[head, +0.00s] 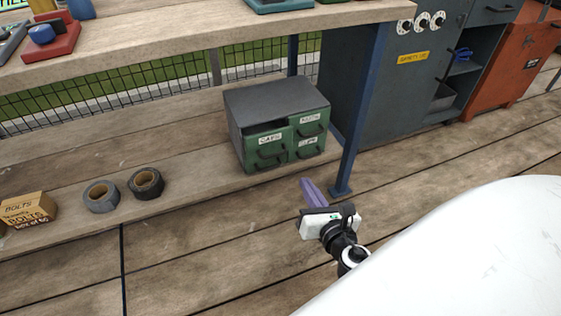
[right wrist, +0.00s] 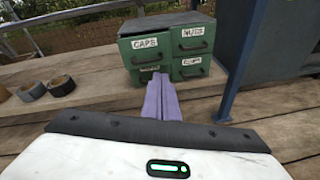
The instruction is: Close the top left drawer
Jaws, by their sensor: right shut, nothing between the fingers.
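A small cabinet with a grey top and green drawer fronts (head: 276,92) stands on the lower wooden shelf. Its top left drawer, labelled CAPS (head: 268,146), sits out from the cabinet, with a dark gap above its front. The drawer also shows in the right wrist view (right wrist: 145,45). The top right drawer, labelled NUTS (right wrist: 192,38), looks flush. The bottom left drawer is mostly hidden below the CAPS drawer. My right gripper (head: 308,184), with purple fingers, is shut and empty, in front of the cabinet and apart from it. In the wrist view its fingers (right wrist: 160,80) overlap the lower drawers. My left gripper is out of view.
A blue post (head: 358,110) stands just right of the cabinet. Two tape rolls (head: 145,183) and a bolts box (head: 28,209) lie left on the shelf. A wooden worktop (head: 200,35) overhangs the cabinet. The shelf between tape and cabinet is clear.

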